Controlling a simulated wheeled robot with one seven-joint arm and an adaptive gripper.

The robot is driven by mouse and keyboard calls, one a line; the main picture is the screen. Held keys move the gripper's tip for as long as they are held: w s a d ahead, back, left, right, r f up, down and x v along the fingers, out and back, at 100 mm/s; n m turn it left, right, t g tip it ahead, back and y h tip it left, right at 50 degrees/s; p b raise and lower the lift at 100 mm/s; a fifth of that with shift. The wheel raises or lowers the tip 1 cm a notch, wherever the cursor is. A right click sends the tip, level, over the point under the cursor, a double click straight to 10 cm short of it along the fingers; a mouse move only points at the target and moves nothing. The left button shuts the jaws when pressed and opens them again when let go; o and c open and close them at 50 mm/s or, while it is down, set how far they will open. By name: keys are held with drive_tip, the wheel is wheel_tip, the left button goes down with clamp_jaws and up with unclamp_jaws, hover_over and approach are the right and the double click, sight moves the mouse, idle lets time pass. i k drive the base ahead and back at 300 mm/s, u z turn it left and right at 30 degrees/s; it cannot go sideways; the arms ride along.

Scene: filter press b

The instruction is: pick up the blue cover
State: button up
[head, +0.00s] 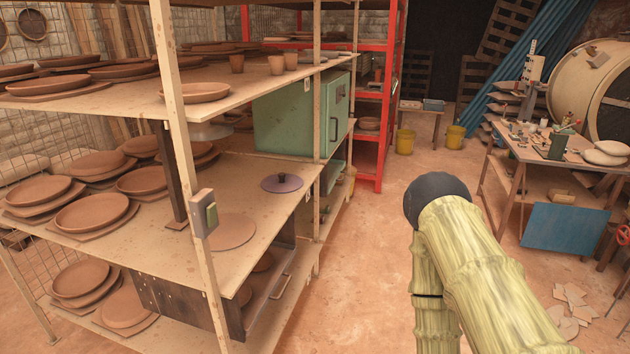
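The likely blue cover (283,185) is a small round, purplish-blue lid with a dark knob on top. It lies flat on the middle shelf (262,208) of the left rack, near the shelf's right edge and in front of a green metal box. Nothing covers it. My arm, pale yellow-green with a dark rounded joint, rises at the lower right, apart from the shelf and the lid. My gripper is not in view.
A round clay slab (229,232) lies in front of the lid. The green box (285,125) stands behind it. A rack post (187,165) with a switch box (203,213) stands nearer. Open floor (365,235) lies between the rack and the right-hand worktable (502,168).

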sight(281, 182)
drive_tip(key=z, duration=0.65)
drive_tip(key=i, duration=1.6)
drive_tip(key=u, duration=0.6)
